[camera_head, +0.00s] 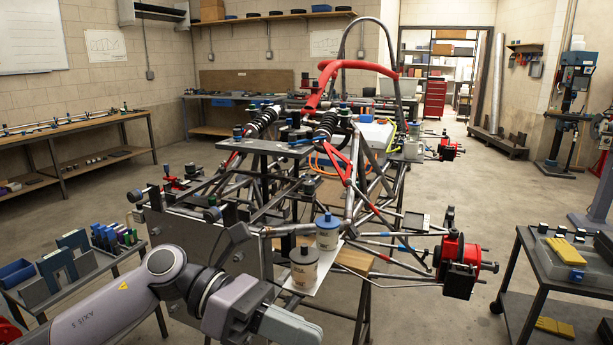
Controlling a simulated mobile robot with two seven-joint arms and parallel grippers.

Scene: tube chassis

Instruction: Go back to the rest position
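My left arm comes in from the lower left, grey with a black wrist joint. My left gripper (291,325) is at the bottom edge, left of centre, pointing to the lower right. Its light grey end is seen from behind and partly cut off, so I cannot tell whether it is open or shut. I see nothing held in it. It appears in front of the tube chassis (345,190) and below two canisters, a grey one (304,268) and one with a blue lid (327,232). My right gripper is not in view.
A low rack (85,272) with blue and green blocks stands at the left, close to my arm. A cart (545,275) with yellow items stands at the right. A long workbench (75,160) is along the left wall. Open floor (490,180) lies right of the chassis.

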